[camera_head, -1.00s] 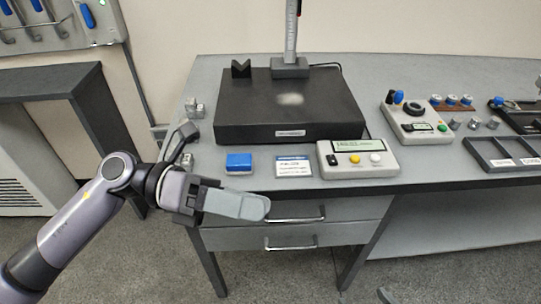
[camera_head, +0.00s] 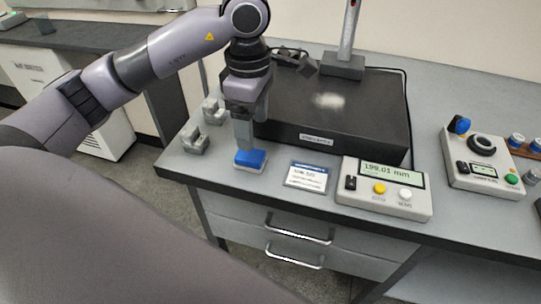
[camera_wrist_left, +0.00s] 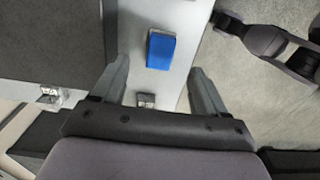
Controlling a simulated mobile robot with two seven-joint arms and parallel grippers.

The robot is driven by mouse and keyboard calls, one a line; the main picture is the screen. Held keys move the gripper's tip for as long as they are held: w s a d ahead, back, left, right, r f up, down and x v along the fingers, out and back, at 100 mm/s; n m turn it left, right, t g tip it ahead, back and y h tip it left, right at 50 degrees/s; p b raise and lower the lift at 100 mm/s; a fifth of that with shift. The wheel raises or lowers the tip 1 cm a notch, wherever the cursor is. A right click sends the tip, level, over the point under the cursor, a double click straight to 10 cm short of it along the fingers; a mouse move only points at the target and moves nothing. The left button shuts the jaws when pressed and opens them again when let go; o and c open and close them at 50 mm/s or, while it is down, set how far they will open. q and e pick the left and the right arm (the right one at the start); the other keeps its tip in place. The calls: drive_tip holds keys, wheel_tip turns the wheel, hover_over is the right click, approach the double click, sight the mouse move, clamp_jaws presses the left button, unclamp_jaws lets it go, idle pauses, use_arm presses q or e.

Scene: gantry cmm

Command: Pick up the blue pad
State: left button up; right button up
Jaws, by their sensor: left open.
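The blue pad (camera_head: 250,158) lies on the grey bench near its front left edge, with a pale layer under its blue top. It also shows in the left wrist view (camera_wrist_left: 161,50), ahead of and between the two fingers. My left gripper (camera_head: 245,143) points down right above the pad in the head view, its fingers partly overlapping the pad. In the left wrist view the left gripper (camera_wrist_left: 158,82) is open, with a finger on each side and nothing between them. Whether the fingertips touch the pad cannot be told. My right gripper is not in view.
A black plate (camera_head: 345,112) stands just behind the pad. A white card (camera_head: 307,177) and a readout box (camera_head: 385,187) lie to its right. Small grey metal blocks (camera_head: 194,139) sit to its left. The bench's front edge is close, with drawers (camera_head: 300,228) below.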

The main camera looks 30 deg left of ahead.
sight(254, 155)
use_arm(q)
drive_tip(key=f, duration=0.6)
drive_tip(key=shift+s+p, duration=0.2)
drive_tip(key=shift+p, duration=0.1)
drive_tip(key=shift+f, duration=0.5)
drive_tip(key=c, duration=1.2)
drive_tip(key=shift+w+r, duration=0.1)
drive_tip(key=shift+r, duration=0.1)
drive_tip(key=shift+r, duration=0.3)
drive_tip(key=shift+r+p, duration=1.4)
drive_tip(key=shift+r, duration=8.15)
drive_tip(key=shift+f, duration=0.1)
